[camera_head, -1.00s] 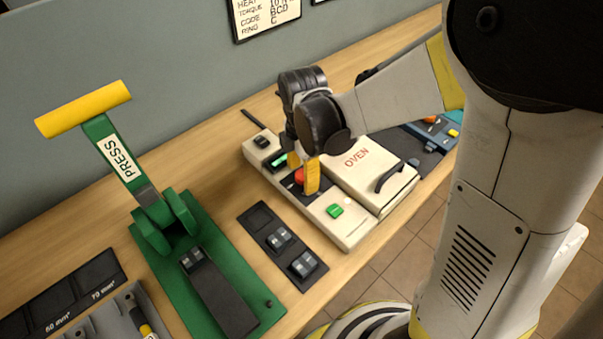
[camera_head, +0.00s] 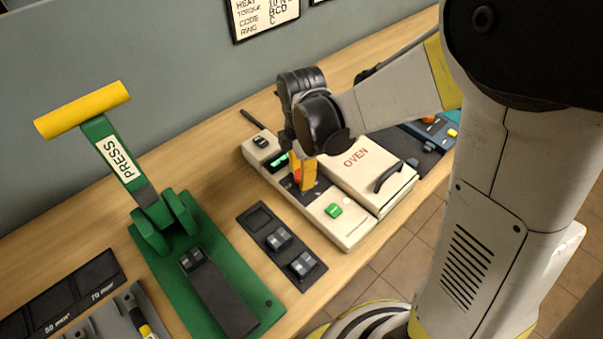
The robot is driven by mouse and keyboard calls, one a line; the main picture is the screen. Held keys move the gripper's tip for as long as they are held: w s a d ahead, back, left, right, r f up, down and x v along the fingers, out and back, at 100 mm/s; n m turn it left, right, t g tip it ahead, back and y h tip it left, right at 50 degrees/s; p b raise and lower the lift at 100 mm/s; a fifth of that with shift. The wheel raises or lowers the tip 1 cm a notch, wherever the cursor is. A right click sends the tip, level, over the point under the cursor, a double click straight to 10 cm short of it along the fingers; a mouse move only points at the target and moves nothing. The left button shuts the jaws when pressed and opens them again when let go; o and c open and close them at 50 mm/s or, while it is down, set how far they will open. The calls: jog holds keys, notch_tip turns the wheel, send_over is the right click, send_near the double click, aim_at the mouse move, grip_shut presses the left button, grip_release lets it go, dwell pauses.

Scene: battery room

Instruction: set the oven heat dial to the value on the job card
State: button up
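The oven (camera_head: 356,168) is a cream box with a dark handle on its lid, standing on the wooden bench. Its control strip carries a small green-lit display (camera_head: 277,161), a red dial (camera_head: 297,177) and a green button (camera_head: 333,210). My gripper (camera_head: 308,188) points down at the dial, with a yellow finger in front of it that hides most of it. Whether the fingers touch or grip the dial cannot be made out. The job card (camera_head: 262,14) hangs on the wall, cut off at the top; its heat value is not readable.
A green press (camera_head: 255,288) with a yellow-handled lever stands to the left. A dark tray (camera_head: 257,218) with metal pieces lies between press and oven. A blue device (camera_head: 436,133) sits beyond the oven. Bare bench shows in front of the wall.

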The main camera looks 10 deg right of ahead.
jog(key=m, duration=0.8)
jog(key=shift+w, duration=0.1)
jog(key=m, duration=0.7)
jog(key=shift+d, duration=0.1)
jog(key=m, duration=0.6)
jog(key=shift+m, duration=0.3)
jog(key=m, duration=0.5)
jog(key=shift+d+p, duration=0.15)
jog(key=shift+p, duration=0.15)
jog(key=o, duration=1.2)
jog(key=shift+c, duration=0.2)
